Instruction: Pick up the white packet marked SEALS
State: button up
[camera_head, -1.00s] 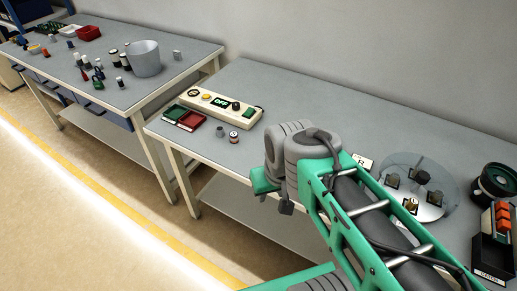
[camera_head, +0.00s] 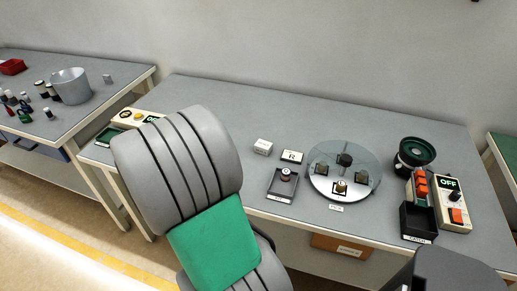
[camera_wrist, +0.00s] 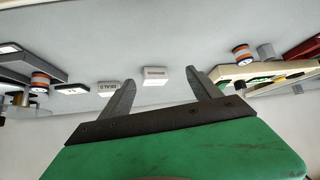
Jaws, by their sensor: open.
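The white packet marked SEALS (camera_wrist: 109,88) lies on the grey table in the wrist view, just left of my left finger. In the head view a small white packet (camera_head: 263,147) beside the card marked R appears to be the same one; its print is too small to read. My gripper (camera_wrist: 160,82) is open and empty, with its two fingers spread. A second white packet (camera_wrist: 155,76) shows between the fingertips in the picture, beyond them on the table. My arm hides the fingers in the head view.
Near the packet are a card marked R (camera_head: 292,157), a dark tray (camera_head: 272,193) holding a small round part, and a clear disc (camera_head: 325,151) with dark blocks. Farther right are a dark bowl feeder (camera_head: 415,152), a black bin (camera_head: 418,222) and a switch box (camera_head: 455,205).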

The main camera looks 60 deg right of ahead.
aim_at(262, 146)
jog(key=shift+o, duration=0.6)
jog(key=s+d+f+m+g+h, duration=0.1)
jog(key=s+d, duration=0.2)
jog(key=d, duration=0.2)
jog(key=s+d+f+m+g+h, duration=0.1)
jog(key=s+d+h, duration=0.1)
jog(key=s+d, duration=0.2)
jog(key=s+d+f+m+h, duration=0.1)
jog(key=s+d+m, duration=0.1)
jog(key=s+d, duration=0.2)
jog(key=shift+d+f+g+h, duration=0.15)
jog(key=shift+d+g+h, duration=0.25)
jog(key=shift+d, duration=0.8)
jog(key=p+x, duration=0.1)
jog(key=x, duration=0.6)
jog(key=shift+w+d+f+p, duration=0.1)
jog(key=shift+d+f+p, duration=0.1)
jog(key=shift+d+p, duration=0.15)
jog(key=shift+c, duration=0.6)
jog(key=c, duration=1.4)
